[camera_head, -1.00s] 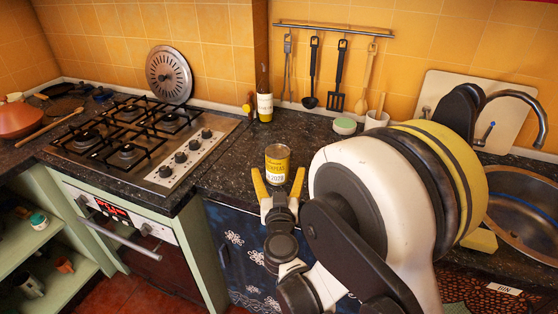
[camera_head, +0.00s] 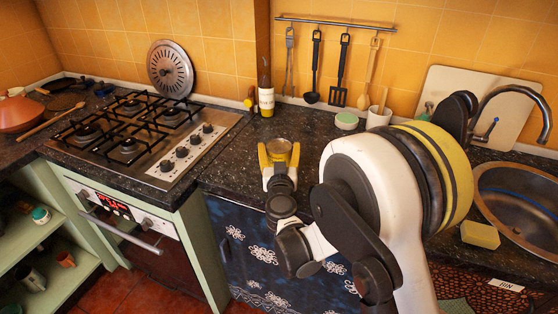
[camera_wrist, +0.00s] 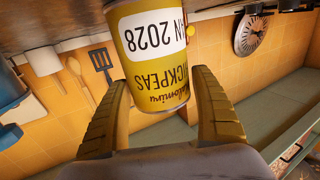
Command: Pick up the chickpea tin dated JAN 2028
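The yellow chickpea tin (camera_head: 279,148) stands upright on the dark counter, its front partly hidden by my gripper in the head view. My gripper (camera_head: 279,157) has one yellow finger on each side of the tin. The tin's base is out of the wrist view.
A gas hob (camera_head: 145,130) is left of the tin. A bottle (camera_head: 265,88) stands behind it. A white cup (camera_head: 378,117) and a small round container (camera_head: 346,121) stand behind right. A sponge (camera_head: 480,235) lies beside the sink (camera_head: 522,195).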

